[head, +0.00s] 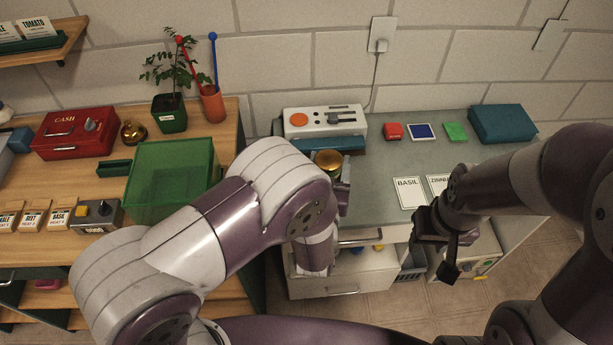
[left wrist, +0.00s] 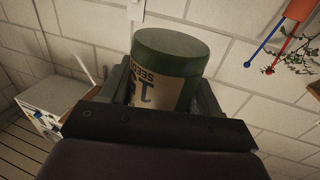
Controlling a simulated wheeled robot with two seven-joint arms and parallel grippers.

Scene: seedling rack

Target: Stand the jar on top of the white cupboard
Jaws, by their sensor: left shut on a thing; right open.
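My left gripper (head: 338,182) is shut on the jar. In the left wrist view the jar (left wrist: 165,75) has a dark green end and a tan label with dark print, which reads upside down there. It sits between the two fingers, clear of the wall behind. In the head view the jar's round gold-brown top (head: 328,160) shows just beyond my left wrist; its lower part is hidden. White cabinet fronts (head: 343,284) show under a grey-green worktop (head: 380,180); I cannot tell which part is the named cupboard. My right gripper (head: 446,252) is open and empty at the worktop's front edge.
A white panel with an orange dial (head: 325,121) stands behind the jar. Red (head: 393,131), blue (head: 422,132) and green (head: 456,132) pieces, a teal box (head: 502,123) and a BASIL card (head: 408,193) lie on the worktop. A green translucent bin (head: 170,180) stands left. The worktop's middle is clear.

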